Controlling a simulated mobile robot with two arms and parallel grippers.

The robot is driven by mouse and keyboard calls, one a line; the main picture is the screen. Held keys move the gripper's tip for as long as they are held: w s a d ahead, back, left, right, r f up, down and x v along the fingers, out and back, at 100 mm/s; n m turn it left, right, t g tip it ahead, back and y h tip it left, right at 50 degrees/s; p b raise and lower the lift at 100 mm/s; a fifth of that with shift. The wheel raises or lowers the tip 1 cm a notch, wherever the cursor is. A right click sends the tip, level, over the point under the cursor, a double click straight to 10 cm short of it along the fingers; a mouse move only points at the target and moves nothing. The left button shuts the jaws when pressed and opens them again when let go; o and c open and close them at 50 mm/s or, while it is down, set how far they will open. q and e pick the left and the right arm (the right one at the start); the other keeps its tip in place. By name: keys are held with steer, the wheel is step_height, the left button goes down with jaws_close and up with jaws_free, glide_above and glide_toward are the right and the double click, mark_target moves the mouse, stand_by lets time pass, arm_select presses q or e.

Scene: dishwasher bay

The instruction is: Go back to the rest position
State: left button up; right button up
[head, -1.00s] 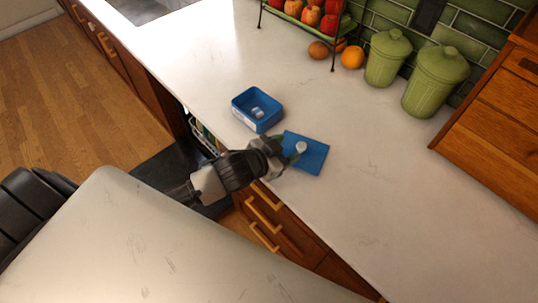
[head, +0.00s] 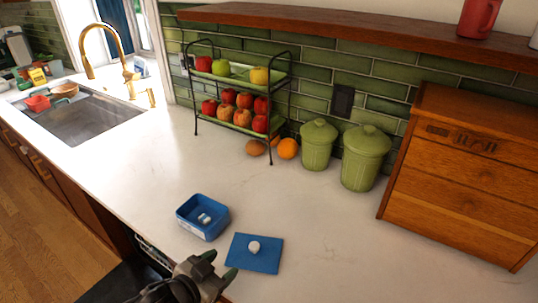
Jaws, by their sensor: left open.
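My left gripper (head: 213,275) is at the bottom of the head view, by the counter's front edge. It is open and empty, just left of a flat blue lid (head: 262,262) with a round white knob. The lid lies flat on the white counter. An open blue box (head: 183,226) stands on the counter behind the gripper and left of the lid, with small white pieces inside. My right gripper is not in view.
A two-tier rack of apples (head: 239,120) stands at the back by green tiles. Two green canisters (head: 317,146) and a wooden drawer cabinet (head: 447,185) stand right of it. A sink (head: 80,118) is at the left. The middle of the counter (head: 320,220) is clear.

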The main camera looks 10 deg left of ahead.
arm_select(q)
steer(key=s+a+f+n+g+y, duration=0.1)
steer(key=s+f+n+g+y, duration=0.15)
steer(key=s+g, duration=0.4)
steer(key=s+f+n+g+y, duration=0.2)
steer(key=s+f+g, duration=0.1)
steer(key=s, duration=0.7)
step_height(320, 180, down, 26)
steer(key=b, duration=0.2)
steer(key=s+a+f+g+b, duration=0.1)
steer(key=s+a+f+g, duration=0.1)
steer(key=s+f, duration=1.5)
step_height(320, 180, down, 3)
steer(key=shift+a+r+m, duration=0.15)
steer(key=shift+a+m, duration=0.2)
steer(key=shift+a, duration=0.3)
